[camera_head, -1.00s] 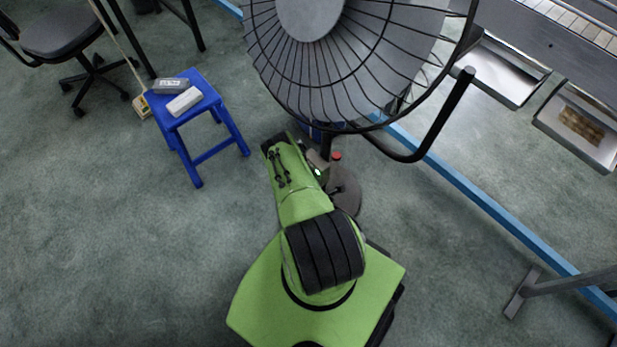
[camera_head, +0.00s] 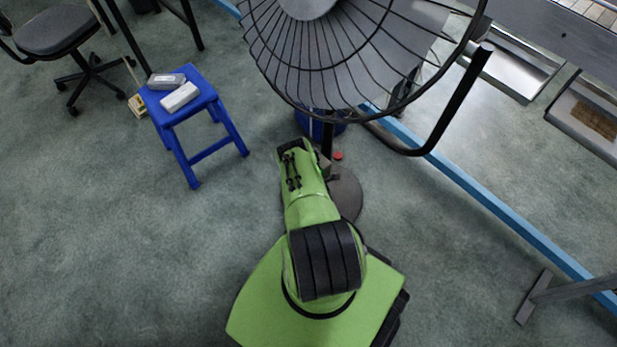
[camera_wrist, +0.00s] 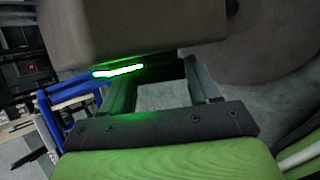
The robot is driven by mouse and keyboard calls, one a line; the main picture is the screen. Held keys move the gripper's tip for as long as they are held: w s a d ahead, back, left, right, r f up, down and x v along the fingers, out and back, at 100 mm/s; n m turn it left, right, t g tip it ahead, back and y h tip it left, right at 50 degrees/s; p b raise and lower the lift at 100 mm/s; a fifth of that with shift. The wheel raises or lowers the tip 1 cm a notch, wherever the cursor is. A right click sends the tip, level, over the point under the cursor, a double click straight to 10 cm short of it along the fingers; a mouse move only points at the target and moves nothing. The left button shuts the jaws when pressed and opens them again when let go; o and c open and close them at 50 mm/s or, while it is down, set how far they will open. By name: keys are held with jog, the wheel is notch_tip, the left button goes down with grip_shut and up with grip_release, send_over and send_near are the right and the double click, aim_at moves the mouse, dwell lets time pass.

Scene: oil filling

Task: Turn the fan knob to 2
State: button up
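The black wire-cage fan (camera_head: 345,55) stands in front of me on a pole with a round grey base (camera_head: 343,193). A small brownish-grey box (camera_head: 325,166) is on its pole, partly behind my green arm. A small red round part (camera_head: 338,155) shows beside it. In the wrist view, a brownish-grey box (camera_wrist: 130,35) fills the top, very close, with green light along its lower edge. My gripper (camera_wrist: 162,92) has two grey fingers apart, with floor between them. Their tips are hidden by the box. I cannot make out the fan knob or its setting.
A blue stool (camera_head: 190,110) with two small blocks on top stands to the left, and an office chair (camera_head: 62,40) behind it. A blue floor rail (camera_head: 480,195) runs diagonally on the right below metal trays (camera_head: 510,65).

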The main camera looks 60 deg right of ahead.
jog(key=c, duration=0.6)
jog(key=shift+t+h, duration=0.3)
jog(key=shift+t, duration=0.5)
jog(key=o, duration=1.1)
jog(key=p+v, duration=0.6)
jog(key=v, duration=0.9)
jog(key=shift+s+a+r, duration=0.2)
jog(key=shift+s, duration=0.1)
